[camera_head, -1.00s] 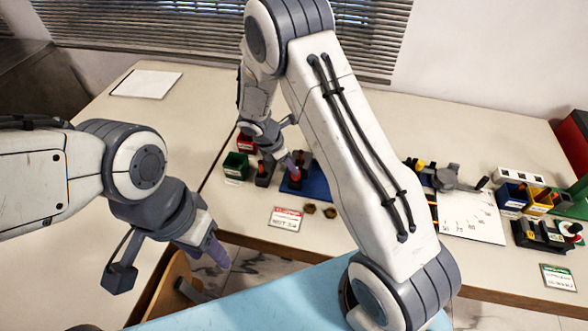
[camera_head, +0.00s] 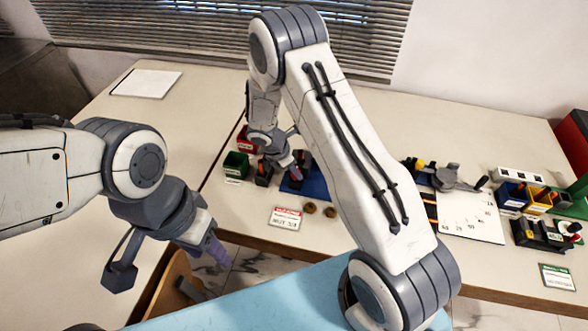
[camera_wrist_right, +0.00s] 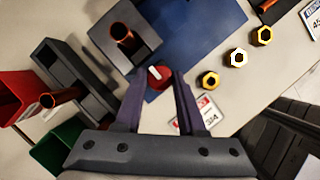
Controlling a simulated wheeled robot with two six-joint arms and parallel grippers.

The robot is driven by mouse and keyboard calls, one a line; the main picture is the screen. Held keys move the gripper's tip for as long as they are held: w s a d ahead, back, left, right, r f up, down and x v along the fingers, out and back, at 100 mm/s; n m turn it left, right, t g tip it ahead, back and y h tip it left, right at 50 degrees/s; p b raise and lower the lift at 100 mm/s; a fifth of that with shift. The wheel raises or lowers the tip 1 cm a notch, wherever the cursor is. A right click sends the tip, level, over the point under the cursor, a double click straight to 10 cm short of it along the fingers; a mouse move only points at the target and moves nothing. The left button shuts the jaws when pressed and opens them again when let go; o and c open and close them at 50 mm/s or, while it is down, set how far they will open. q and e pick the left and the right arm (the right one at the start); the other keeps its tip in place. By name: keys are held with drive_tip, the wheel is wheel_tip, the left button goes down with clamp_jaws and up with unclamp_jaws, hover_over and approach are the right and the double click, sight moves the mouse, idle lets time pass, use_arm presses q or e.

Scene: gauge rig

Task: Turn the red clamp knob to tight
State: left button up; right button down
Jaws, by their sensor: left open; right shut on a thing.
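The red clamp knob (camera_wrist_right: 158,76) shows in the right wrist view as a round red cap with a white mark, at the edge of the blue mat (camera_wrist_right: 205,30). My right gripper (camera_wrist_right: 157,80) has its two dark fingers on either side of the knob and is shut on it. In the head view my right gripper (camera_head: 292,171) is over the blue mat and largely hides the knob. My left gripper (camera_head: 214,251) is open and empty in front of the table edge, away from the knob.
Dark blocks with copper-coloured tubes (camera_wrist_right: 122,33) stand close to the knob. Red (camera_wrist_right: 18,95) and green (camera_wrist_right: 58,150) bins lie left. Several brass nuts (camera_wrist_right: 236,57) and a label card (camera_head: 286,217) are nearby. A dial sheet (camera_head: 470,218) and more bins are at the right.

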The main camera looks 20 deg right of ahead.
drive_tip(key=shift+m, duration=0.3)
drive_tip(key=m+g, duration=0.1)
drive_tip(key=m, duration=0.1)
drive_tip(key=shift+w+m+p, duration=0.15)
drive_tip(key=shift+m+p, duration=0.15)
drive_tip(key=shift+m, duration=0.1)
drive_tip(key=m+g, duration=0.1)
drive_tip(key=m, duration=0.1)
drive_tip(key=shift+w+m, duration=0.1)
drive_tip(key=shift+m, duration=0.2)
drive_tip(key=m+g+b, duration=0.1)
drive_tip(key=m, duration=0.2)
drive_tip(key=m+g+y+b, duration=0.1)
drive_tip(key=m, duration=0.2)
drive_tip(key=shift+w+d+y, duration=0.1)
drive_tip(key=shift+w+y, duration=0.05)
drive_tip(key=shift+y, duration=0.15)
drive_tip(key=m+y, duration=0.1)
drive_tip(key=m, duration=0.2)
drive_tip(key=m+g+b, duration=0.1)
drive_tip(key=m, duration=0.1)
drive_tip(key=shift+d+m+y, duration=0.15)
drive_tip(key=shift+m+y, duration=0.25)
drive_tip(key=c, duration=0.8)
unclamp_jaws()
drive_tip(key=shift+o, duration=0.2)
